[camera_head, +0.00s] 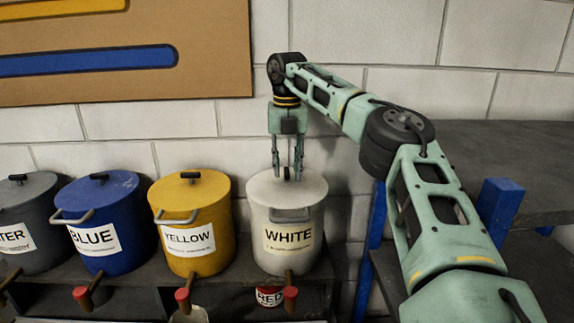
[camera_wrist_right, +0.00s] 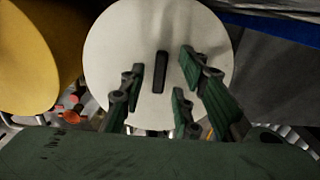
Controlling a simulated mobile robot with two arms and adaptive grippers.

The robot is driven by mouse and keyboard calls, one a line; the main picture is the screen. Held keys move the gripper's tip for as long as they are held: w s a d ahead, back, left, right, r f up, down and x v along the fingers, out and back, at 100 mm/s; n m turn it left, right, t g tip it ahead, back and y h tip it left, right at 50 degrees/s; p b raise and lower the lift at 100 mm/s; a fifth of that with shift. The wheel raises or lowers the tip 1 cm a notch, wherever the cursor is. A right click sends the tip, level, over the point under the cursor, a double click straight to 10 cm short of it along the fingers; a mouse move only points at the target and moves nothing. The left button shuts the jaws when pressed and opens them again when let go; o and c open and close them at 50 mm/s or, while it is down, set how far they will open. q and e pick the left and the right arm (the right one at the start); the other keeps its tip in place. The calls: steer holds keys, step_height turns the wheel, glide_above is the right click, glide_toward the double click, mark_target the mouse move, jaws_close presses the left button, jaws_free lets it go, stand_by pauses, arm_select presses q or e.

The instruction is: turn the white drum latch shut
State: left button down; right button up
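The white drum (camera_head: 289,228) stands on the shelf at the right end of the row, labelled WHITE. Its latch (camera_head: 287,174) is a short black bar on the lid, seen end-on in the head view. In the right wrist view the latch (camera_wrist_right: 161,79) runs up and down the picture near the middle of the white lid (camera_wrist_right: 120,45). My right gripper (camera_head: 286,178) points down over the lid, open, with its fingers on either side of the latch. In the wrist view gaps show between the fingers (camera_wrist_right: 162,66) and the latch. My left gripper is not in view.
A yellow drum (camera_head: 196,244), a blue drum (camera_head: 120,258) and a grey drum (camera_head: 38,250) stand to the left. The yellow drum's latch (camera_head: 190,175) lies crosswise. Taps stick out below the drums. A blue-posted rack (camera_head: 498,208) stands right.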

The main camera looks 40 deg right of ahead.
steer(key=shift+s+a, duration=0.1)
steer(key=shift+c, duration=0.6)
jaws_close()
